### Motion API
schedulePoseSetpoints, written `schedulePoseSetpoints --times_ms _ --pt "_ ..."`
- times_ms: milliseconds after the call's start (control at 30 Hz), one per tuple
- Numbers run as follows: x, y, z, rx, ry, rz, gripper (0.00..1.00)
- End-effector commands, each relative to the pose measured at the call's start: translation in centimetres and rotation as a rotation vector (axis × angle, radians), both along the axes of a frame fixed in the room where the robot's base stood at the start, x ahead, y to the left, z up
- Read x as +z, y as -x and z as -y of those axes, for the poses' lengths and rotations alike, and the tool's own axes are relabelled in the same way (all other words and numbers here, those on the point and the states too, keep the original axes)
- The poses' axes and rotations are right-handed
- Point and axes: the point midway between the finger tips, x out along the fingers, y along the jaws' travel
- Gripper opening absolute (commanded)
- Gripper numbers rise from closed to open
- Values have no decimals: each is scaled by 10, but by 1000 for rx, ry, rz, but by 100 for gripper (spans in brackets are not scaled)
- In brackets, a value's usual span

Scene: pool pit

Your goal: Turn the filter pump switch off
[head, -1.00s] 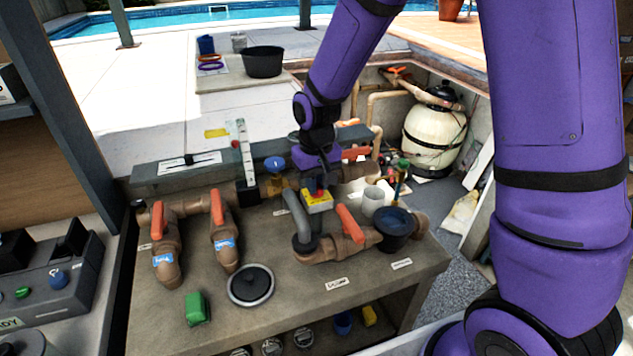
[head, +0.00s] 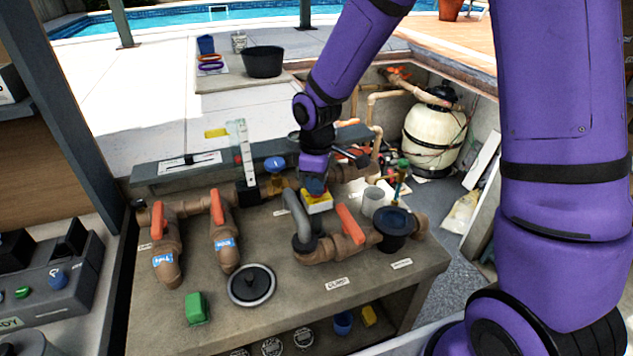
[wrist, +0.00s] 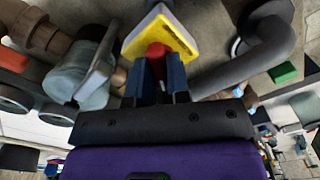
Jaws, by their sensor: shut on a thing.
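The filter pump switch is a yellow-topped box (head: 318,203) with a pale body, on the bench behind the grey curved pipe. In the wrist view, its yellow face (wrist: 172,33) carries a red knob (wrist: 157,50). My gripper (head: 314,187) comes down on the switch from above. In the wrist view, the blue fingers of my gripper (wrist: 160,66) are on either side of the red knob and shut on it. In the head view the fingers hide the knob. I cannot read any on or off mark.
The grey curved pipe (head: 296,217) stands close in front of the switch. An orange-handled valve (head: 350,224) is to its right, and a blue-handled valve (head: 275,165) is behind it to the left.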

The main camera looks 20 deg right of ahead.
Motion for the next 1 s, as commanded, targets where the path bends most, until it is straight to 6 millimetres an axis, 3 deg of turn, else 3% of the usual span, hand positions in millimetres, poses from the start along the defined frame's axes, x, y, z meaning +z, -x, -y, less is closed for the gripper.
schedulePoseSetpoints --times_ms 500,1000 --pt "0 -1 0 429 0 1 0" --pt "0 -1 0 593 -1 1 0"
